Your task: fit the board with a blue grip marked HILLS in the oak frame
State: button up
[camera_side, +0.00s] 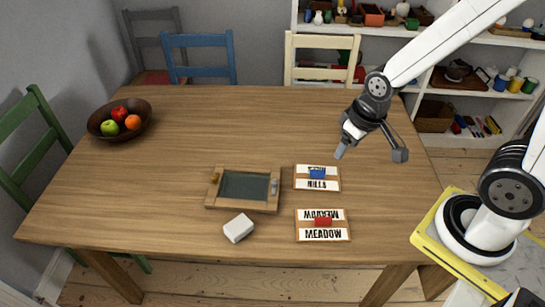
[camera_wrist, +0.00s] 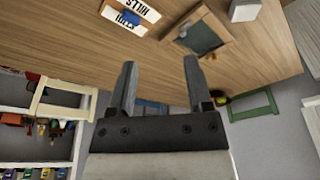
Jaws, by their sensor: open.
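The HILLS board (camera_side: 317,184) is a white and brown plate with a blue grip (camera_side: 317,173), lying flat on the table right of the oak frame. It also shows at the top of the wrist view (camera_wrist: 131,13). The oak frame (camera_side: 242,205) lies flat with a dark, empty-looking recess; the wrist view shows it too (camera_wrist: 224,34). My gripper (camera_side: 371,155) is open and empty, in the air above the table, to the right of and behind the HILLS board. In the wrist view my gripper (camera_wrist: 160,68) has its two fingers spread with nothing between them.
A MEADOW board (camera_side: 323,236) with a red grip (camera_side: 323,221) lies just in front of the HILLS board. A white block (camera_side: 238,228) sits in front of the frame. A fruit bowl (camera_side: 101,131) stands at the back left.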

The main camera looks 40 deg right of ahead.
jog(key=shift+w, duration=0.1)
jog(key=m+g, duration=0.3)
jog(key=m, duration=2.5)
send_over(318, 171)
jog(key=shift+f, duration=9.95)
jog(key=shift+f, duration=0.15)
jog(key=shift+f, duration=2.45)
